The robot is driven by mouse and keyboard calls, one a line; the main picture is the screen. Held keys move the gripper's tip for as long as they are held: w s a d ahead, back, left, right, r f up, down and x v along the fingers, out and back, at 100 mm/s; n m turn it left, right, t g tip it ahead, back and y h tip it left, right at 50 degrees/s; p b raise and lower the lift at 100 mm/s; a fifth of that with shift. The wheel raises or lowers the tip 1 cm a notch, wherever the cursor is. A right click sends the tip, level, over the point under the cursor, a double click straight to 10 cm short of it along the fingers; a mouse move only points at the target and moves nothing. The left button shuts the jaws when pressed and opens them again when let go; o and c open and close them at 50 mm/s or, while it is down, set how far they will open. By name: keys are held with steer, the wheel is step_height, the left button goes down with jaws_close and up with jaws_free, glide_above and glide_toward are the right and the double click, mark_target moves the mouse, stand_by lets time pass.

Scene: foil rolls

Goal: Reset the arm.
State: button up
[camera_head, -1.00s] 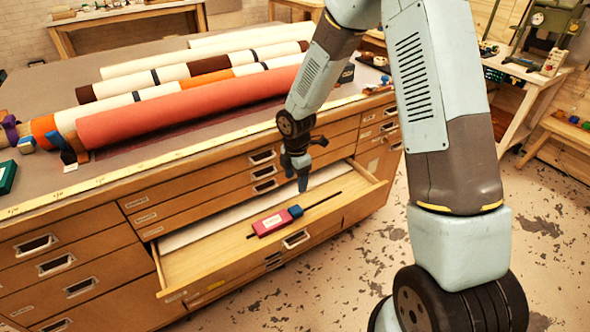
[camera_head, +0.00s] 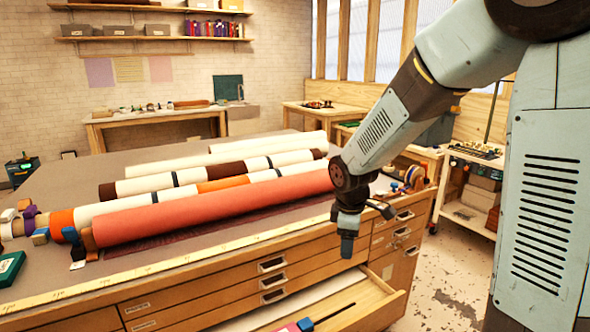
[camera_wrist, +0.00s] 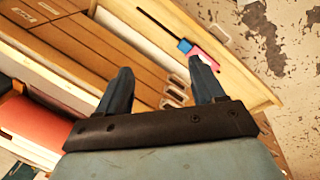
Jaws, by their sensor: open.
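My gripper (camera_head: 347,245) hangs pointing down in front of the drawer cabinet, above the open drawer. In the wrist view my gripper (camera_wrist: 160,88) shows two blue-grey fingers spread wide apart with nothing between them. My arm reaches in from the right of the head view. The open drawer (camera_head: 382,306) sticks out of the cabinet front (camera_head: 215,300). A pink and blue tool on a dark rod (camera_head: 305,325) lies across the drawer; in the head view the bottom edge cuts it off. The tool (camera_wrist: 200,54) also shows in the wrist view beyond the fingers.
A red roll (camera_head: 210,208) and several white, orange and brown rolls lie on the cabinet top (camera_head: 62,182). A green box (camera_head: 8,268) sits at the left edge. A white cart (camera_head: 467,185) stands at the right. Bare floor (camera_head: 445,285) shows right of the cabinet.

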steer(key=s+d+r+m+t, duration=0.1)
steer(key=s+d+r+m, duration=0.4)
steer(key=s, duration=0.5)
steer(key=s+d+r+m+t, duration=0.2)
steer(key=s+d+r+m, duration=0.3)
steer(key=s+r+m, duration=0.4)
steer(key=shift+s+r+m+y, duration=0.4)
steer(key=shift+s+r, duration=0.85)
steer(key=shift+r, duration=0.15)
steer(key=shift+c, duration=0.3)
stand_by(0.6)
